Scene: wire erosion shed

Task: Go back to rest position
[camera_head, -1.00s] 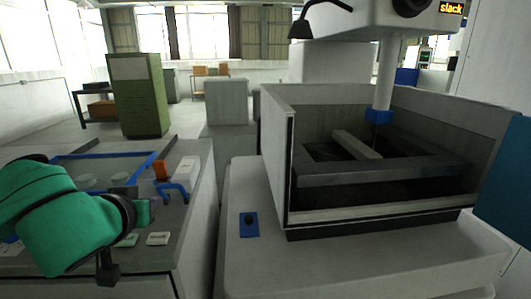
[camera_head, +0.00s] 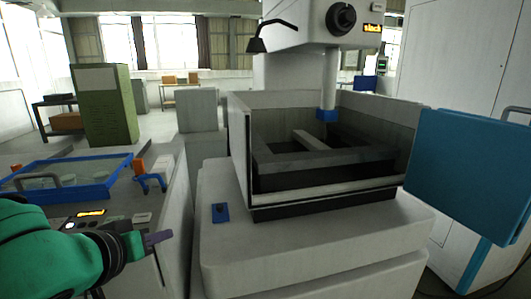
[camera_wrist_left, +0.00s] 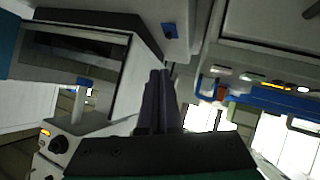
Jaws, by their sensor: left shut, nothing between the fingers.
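My left gripper (camera_head: 158,238) shows at the lower left of the head view, at the end of my green arm. Its dark fingers are together with nothing between them. They are above the grey cabinet's right edge, apart from the machine. In the left wrist view the two fingers (camera_wrist_left: 161,100) lie side by side, closed and empty. My right gripper is in neither view.
The wire erosion machine's open tank (camera_head: 238,150) stands at centre, with a blue switch plate (camera_head: 220,212) on its base. A blue-framed tray (camera_head: 103,190) lies on the left cabinet. A blue panel (camera_head: 468,170) stands right. A narrow gap separates cabinet and machine.

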